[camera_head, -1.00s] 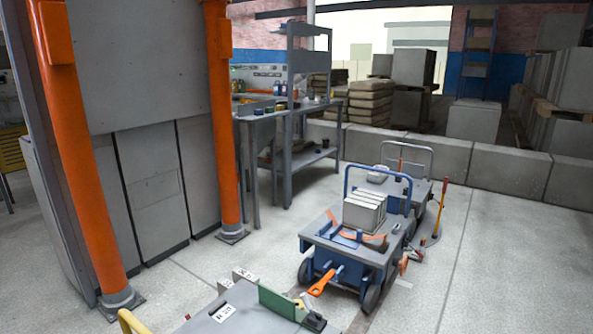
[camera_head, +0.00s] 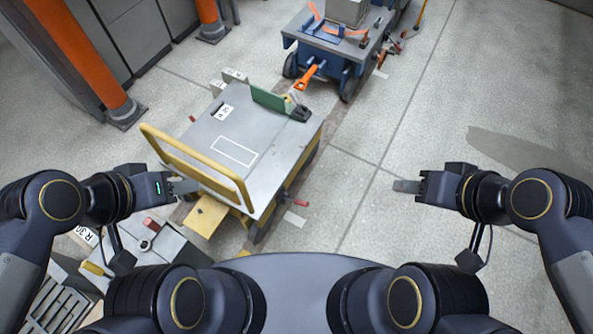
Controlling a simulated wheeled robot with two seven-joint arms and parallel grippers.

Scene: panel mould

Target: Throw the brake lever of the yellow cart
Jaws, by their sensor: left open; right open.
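The yellow cart (camera_head: 205,110) stands in front of me, with a grey deck and a yellow push handle (camera_head: 188,160) at its near left end. A small red-tipped lever (camera_head: 300,203) sticks out low on its right side, near the wheel; it looks like the brake lever, but its exact setting is too small to tell. My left gripper (camera_head: 182,187) is open and empty, beside the push handle; I cannot tell whether it touches. My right gripper (camera_head: 405,186) is open and empty over bare floor, well right of the cart and lever.
A blue cart (camera_head: 335,52) with an orange hitch bar (camera_head: 306,77) stands just beyond the yellow cart. A green block (camera_head: 270,99) is on the yellow cart's far edge. A grey unit with a red knob (camera_head: 151,224) is at near left. Floor on the right is clear.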

